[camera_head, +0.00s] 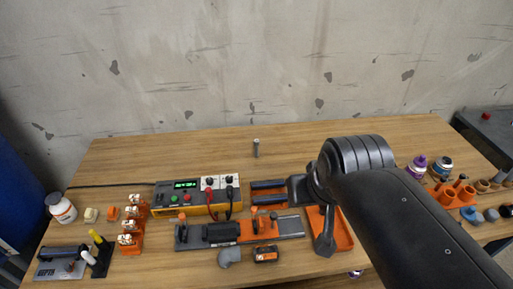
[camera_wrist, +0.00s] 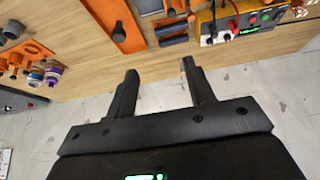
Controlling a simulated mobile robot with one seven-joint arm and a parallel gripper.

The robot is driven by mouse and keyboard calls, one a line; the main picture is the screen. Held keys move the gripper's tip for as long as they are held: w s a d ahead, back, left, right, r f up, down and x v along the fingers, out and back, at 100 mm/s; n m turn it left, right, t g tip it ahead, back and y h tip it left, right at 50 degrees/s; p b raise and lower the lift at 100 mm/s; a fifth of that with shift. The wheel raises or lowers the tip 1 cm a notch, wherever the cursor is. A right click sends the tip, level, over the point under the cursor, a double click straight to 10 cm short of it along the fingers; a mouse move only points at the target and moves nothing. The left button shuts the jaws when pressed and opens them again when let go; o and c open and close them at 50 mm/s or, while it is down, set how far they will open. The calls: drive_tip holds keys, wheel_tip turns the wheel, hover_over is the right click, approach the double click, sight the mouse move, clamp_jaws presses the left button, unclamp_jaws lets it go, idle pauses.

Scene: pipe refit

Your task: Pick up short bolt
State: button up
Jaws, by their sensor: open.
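My gripper (camera_wrist: 159,69) is open and empty in the wrist view, its two dark fingers apart with wood table and grey wall behind them. I cannot make out a short bolt in the wrist view.
The orange tray (camera_head: 342,238) lies beneath my arm and shows in the wrist view (camera_wrist: 108,22). A power supply (camera_head: 192,198), a grey rail fixture (camera_head: 291,226) and an orange rack (camera_head: 131,238) stand left. Bottles and an orange holder (camera_head: 445,195) stand right. The table's back strip is mostly clear.

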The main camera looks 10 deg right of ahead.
drive_tip(key=shift+w, duration=0.1)
drive_tip(key=m+g+h, duration=0.1)
drive_tip(key=m, duration=0.2)
hover_over(257, 144)
drive_tip(key=s, duration=0.2)
wheel_tip(257, 144, down, 19)
drive_tip(key=x, duration=1.1)
drive_tip(key=shift+s+a+f, duration=0.15)
drive_tip(key=shift+a+f, duration=0.2)
drive_tip(key=shift+c, duration=0.2)
clamp_jaws()
